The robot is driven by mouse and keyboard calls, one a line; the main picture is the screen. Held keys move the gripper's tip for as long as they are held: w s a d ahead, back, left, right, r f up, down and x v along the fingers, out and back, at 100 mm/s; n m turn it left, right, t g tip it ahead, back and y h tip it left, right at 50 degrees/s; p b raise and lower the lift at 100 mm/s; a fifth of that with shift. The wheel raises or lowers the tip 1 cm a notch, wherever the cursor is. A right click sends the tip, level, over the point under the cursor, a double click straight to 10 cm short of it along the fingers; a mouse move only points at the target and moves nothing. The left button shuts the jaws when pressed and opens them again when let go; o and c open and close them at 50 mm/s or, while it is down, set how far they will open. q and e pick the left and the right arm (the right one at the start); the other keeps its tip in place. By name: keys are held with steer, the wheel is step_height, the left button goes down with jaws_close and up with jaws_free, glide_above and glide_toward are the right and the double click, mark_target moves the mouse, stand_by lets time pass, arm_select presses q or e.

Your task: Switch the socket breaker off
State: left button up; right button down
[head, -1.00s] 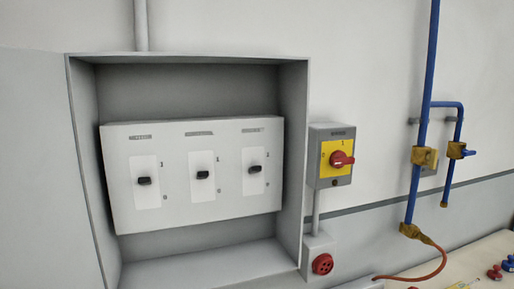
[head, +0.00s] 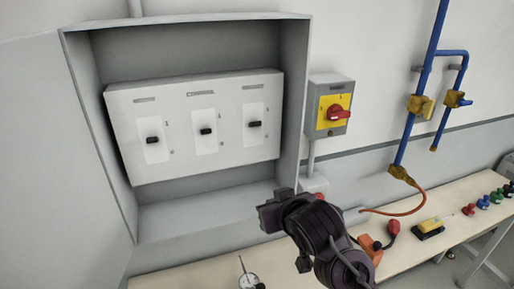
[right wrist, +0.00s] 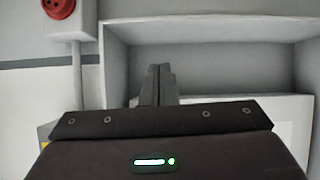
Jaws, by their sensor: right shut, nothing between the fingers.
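A white breaker panel (head: 180,172) sits inside an open grey wall cabinet (head: 215,214). It carries a left switch (head: 153,140), a middle switch (head: 206,131) and a right switch (head: 255,124), all dark toggles. The labels above them are too small to read, so I cannot tell which is the socket breaker or how each is set. My right gripper (head: 271,212) is shut and empty, below the panel near the cabinet's lower right corner, apart from the switches. Its closed fingers (right wrist: 157,80) show in the right wrist view. My left gripper is out of view.
A red rotary switch (head: 339,113) on a yellow plate is right of the cabinet. A red socket (right wrist: 58,5) shows in the right wrist view. Blue pipes (head: 428,70) run up the wall. A bench (head: 190,277) below holds a yellow-black item (head: 429,228) and several coloured pieces.

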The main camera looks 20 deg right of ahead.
mark_target(252, 114)
step_height(252, 114, up, 19)
steer(key=s+a+t, duration=0.1)
steer(key=t, duration=0.3)
steer(key=shift+s+t+p, duration=0.15)
steer(key=shift+t+p, duration=0.15)
steer(key=shift+p, duration=0.1)
steer(key=w+p, duration=0.1)
steer(key=w, duration=0.5)
steer(key=w+f+p, duration=0.1)
steer(key=w, duration=0.1)
steer(key=shift+w+a+f+p, duration=0.1)
steer(key=shift+w+p, duration=0.25)
steer(key=shift+w, duration=0.05)
steer(key=shift+w+a+f, duration=0.1)
steer(key=shift+w+f, duration=0.1)
steer(key=shift+w, duration=0.4)
